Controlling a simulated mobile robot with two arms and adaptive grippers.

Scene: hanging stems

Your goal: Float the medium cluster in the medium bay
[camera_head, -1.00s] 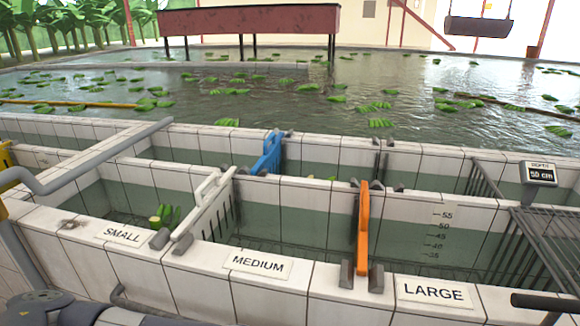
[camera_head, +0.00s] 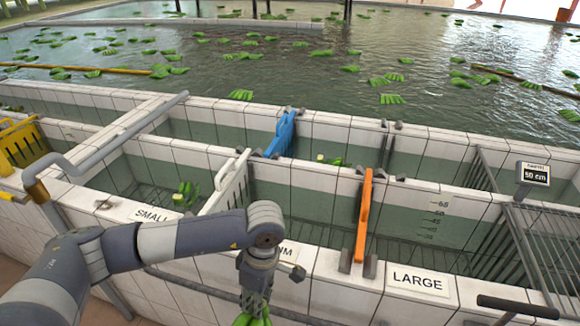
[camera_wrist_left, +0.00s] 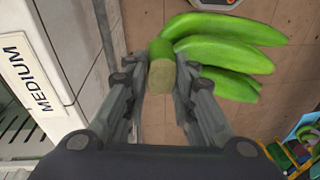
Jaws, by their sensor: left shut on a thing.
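My left gripper (camera_head: 256,306) hangs down outside the front tiled wall, below the MEDIUM label. It is shut on the pale cut stem of a green banana cluster (camera_head: 248,320), which is partly cut off by the picture's lower edge. In the left wrist view the cluster (camera_wrist_left: 225,48) points away from the fingers, over brown floor tiles. The medium bay (camera_head: 300,205) lies behind that wall, between a white gate (camera_head: 232,182) and an orange gate (camera_head: 364,215). No cluster shows in its visible part. My right gripper is not in view.
Another cluster (camera_head: 187,194) floats in the small bay. One more (camera_head: 330,160) shows behind the dividing wall, right of the blue gate (camera_head: 282,133). A grey pipe rail (camera_head: 110,145) crosses at left. A metal grating (camera_head: 540,235) covers part of the right side.

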